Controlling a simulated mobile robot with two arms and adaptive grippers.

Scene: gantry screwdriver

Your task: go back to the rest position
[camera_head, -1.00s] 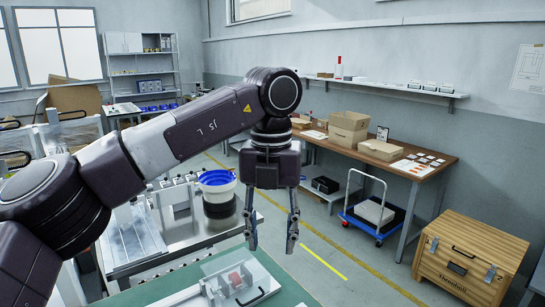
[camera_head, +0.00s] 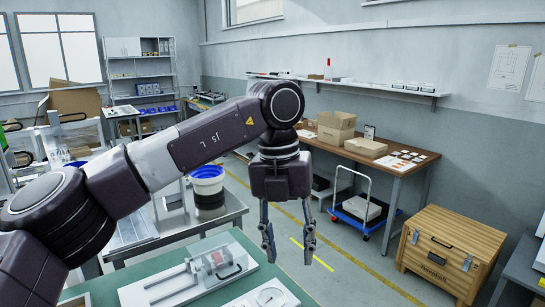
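My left arm comes in from the left and bends down at the middle of the head view. Its gripper (camera_head: 290,248) hangs pointing down, fingers apart, with nothing between them. It appears in front of the floor, just right of the green-topped table (camera_head: 228,240). My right gripper is not in the picture.
A clear-covered fixture (camera_head: 205,270) with a red part and black handle sits on the green table, beside a white plate with a round dial (camera_head: 268,297). A blue-rimmed bucket (camera_head: 207,188) stands behind. A wooden crate (camera_head: 450,252) and a blue trolley (camera_head: 362,215) stand right on the floor.

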